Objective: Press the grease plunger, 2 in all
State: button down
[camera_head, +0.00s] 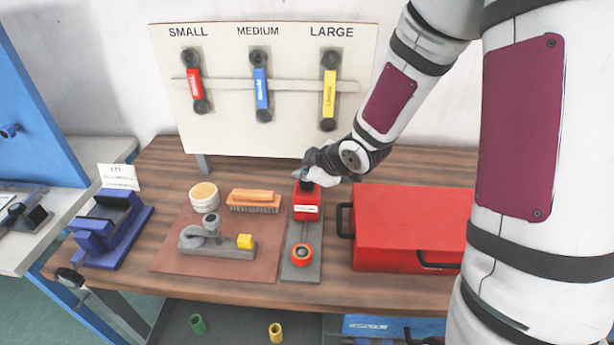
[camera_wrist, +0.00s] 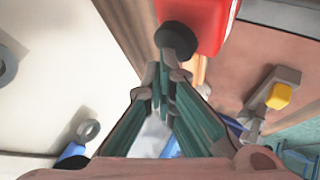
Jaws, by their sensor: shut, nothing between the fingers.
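The grease unit is a red block (camera_head: 306,206) with a white label, standing on a grey plate (camera_head: 314,254) right of centre on the workbench. Its black plunger knob (camera_head: 306,186) is on top, partly hidden by my gripper (camera_head: 312,175). In the wrist view the red block (camera_wrist: 208,22) is at the top, with the round black knob (camera_wrist: 180,37) in front of it. My gripper (camera_wrist: 166,76) is shut and empty, its fingertips right at the knob. I cannot tell whether they touch it or how far down the knob is.
A red toolbox (camera_head: 408,228) stands close on the right. A brown mat (camera_head: 170,262) on the left bears a brush (camera_head: 255,200), a round tin (camera_head: 204,196) and a grey tool (camera_head: 215,241) with a yellow block. The upright tool board (camera_head: 275,129) stands behind.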

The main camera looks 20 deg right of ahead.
aim_at(305, 184)
jog(key=shift+s+r+p, duration=0.1)
jog(key=shift+r+p, duration=1.2)
jog(key=shift+r, duration=0.2)
notch_tip(305, 184, up, 3)
jog(key=shift+f+p, duration=0.1)
jog(key=shift+p, duration=1.15)
jog(key=shift+r+p, duration=0.85)
jog(key=shift+r, duration=0.25)
